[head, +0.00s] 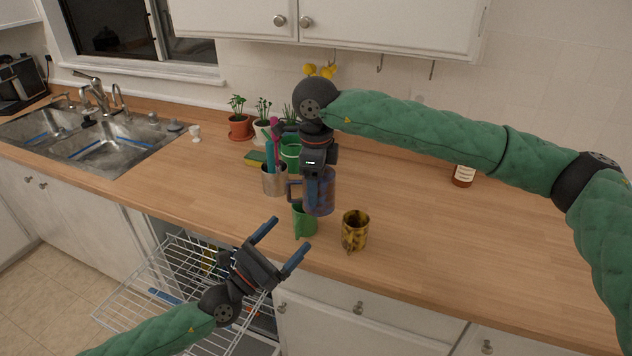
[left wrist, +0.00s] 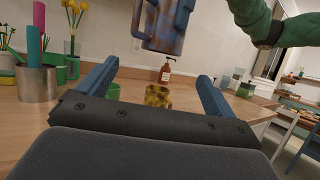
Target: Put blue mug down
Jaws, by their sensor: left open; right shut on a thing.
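The blue mug (head: 321,194), mottled with reddish brown, is held upright by my right gripper (head: 316,168), which comes down from above. In the left wrist view the blue mug (left wrist: 166,26) hangs in the air above the counter, its handle to the left. A green mug (head: 302,222) and a yellow-and-brown mug (head: 354,232) stand on the wooden counter (head: 440,235) beneath and beside it. My left gripper (head: 292,233) is open and empty by the counter's front edge. The right fingertips are partly hidden against the mug.
An open dishwasher rack (head: 150,300) is below the counter. A brown bottle (head: 463,176) stands at the back right. The counter right of the mugs is clear.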

